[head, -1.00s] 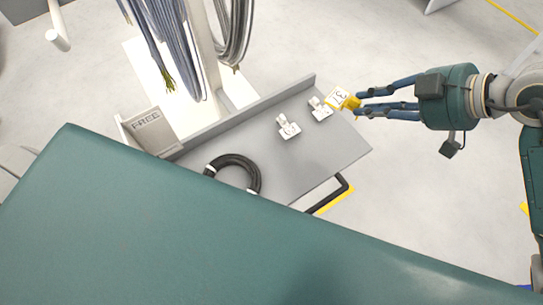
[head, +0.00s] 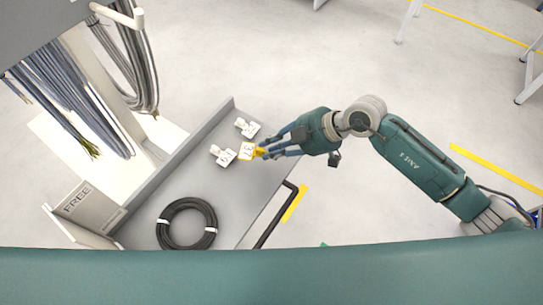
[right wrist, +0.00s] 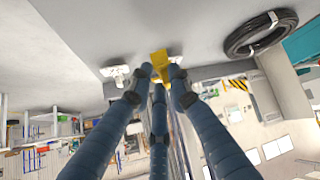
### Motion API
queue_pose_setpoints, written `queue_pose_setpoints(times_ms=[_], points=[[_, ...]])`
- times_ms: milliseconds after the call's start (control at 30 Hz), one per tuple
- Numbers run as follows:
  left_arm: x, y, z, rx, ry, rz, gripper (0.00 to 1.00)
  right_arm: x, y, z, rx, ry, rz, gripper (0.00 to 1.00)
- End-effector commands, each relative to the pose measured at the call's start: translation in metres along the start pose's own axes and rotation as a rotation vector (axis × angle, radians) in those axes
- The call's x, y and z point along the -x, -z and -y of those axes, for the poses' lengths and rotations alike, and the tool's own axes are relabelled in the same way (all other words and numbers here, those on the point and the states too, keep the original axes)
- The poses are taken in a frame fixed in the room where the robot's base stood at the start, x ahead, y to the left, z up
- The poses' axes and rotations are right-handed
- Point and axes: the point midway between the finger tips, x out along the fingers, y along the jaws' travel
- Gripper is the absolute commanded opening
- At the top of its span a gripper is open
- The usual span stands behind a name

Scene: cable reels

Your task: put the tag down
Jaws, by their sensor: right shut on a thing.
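The tag is yellow with a white numbered face (head: 248,151). It also shows as a yellow piece in the right wrist view (right wrist: 159,60). My right gripper (head: 268,152) is shut on it over the grey shelf (head: 195,180); whether the tag touches the shelf I cannot tell. Two white tags or clips lie on the shelf, one (head: 223,155) left of the held tag and one (head: 247,127) just behind it. My left gripper is not in view.
A black cable coil (head: 187,224) lies at the shelf's near end, beside a sign reading FREE (head: 77,199). Grey cable bundles (head: 62,95) hang at the left. A raised wall edges the shelf's left side. A black handle (head: 277,215) sticks out at the right.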

Motion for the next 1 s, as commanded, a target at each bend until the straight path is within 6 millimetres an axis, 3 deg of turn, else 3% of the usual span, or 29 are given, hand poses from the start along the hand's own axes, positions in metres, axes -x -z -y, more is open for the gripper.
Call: queue_pose_setpoints(times_ms=[433, 867, 900, 967, 1000], points=[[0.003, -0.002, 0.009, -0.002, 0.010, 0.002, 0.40, -0.038, -0.036, 0.006, -0.003, 0.001, -0.001, 0.00], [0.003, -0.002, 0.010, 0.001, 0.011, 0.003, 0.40, -0.043, -0.040, 0.007, -0.002, 0.000, -0.002, 0.00], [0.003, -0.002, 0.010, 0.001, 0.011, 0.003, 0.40, -0.043, -0.040, 0.007, -0.001, 0.000, -0.002, 0.24], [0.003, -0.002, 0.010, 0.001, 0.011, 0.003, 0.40, -0.043, -0.040, 0.007, -0.001, 0.000, -0.002, 0.36], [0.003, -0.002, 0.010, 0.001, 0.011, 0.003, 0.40, -0.043, -0.040, 0.007, -0.001, 0.000, -0.001, 0.37]])
